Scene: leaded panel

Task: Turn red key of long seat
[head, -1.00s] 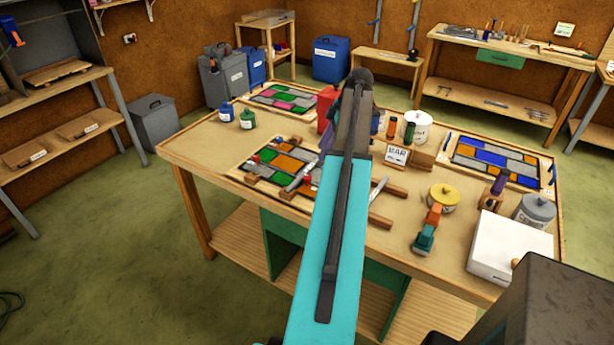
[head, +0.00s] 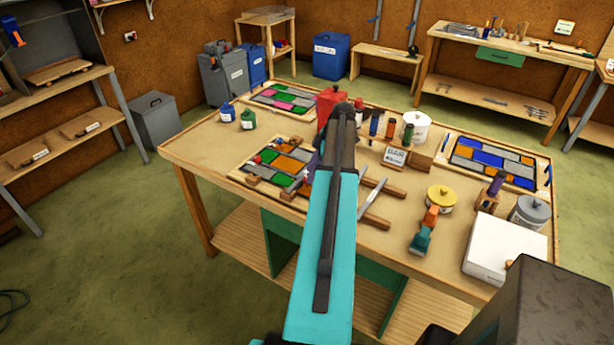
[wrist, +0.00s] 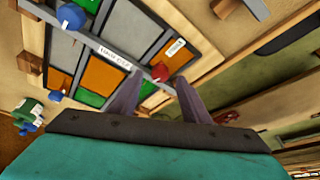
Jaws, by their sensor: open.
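The leaded panel (head: 290,163), with orange, green and grey panes, lies at the left front of the bench. In the wrist view the panel (wrist: 104,74) fills the upper left. A grey bar with a white label (wrist: 113,58) crosses it; I cannot read the label surely. A red key (wrist: 160,72) sits near the bar's lower right end, beside a second white label (wrist: 176,47). My gripper (wrist: 159,82) is open, its two purple fingers pointing towards the red key, which appears between their tips. Whether they touch it is unclear. In the head view my arm hides part of the panel's right side.
A blue knob (wrist: 70,16) and another blue knob (wrist: 56,80) are at the panel's left in the wrist view. Wooden blocks edge the panel. A red container (head: 328,103), bottles (head: 248,118) and a yellow-lidded tin (head: 441,198) stand on the bench.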

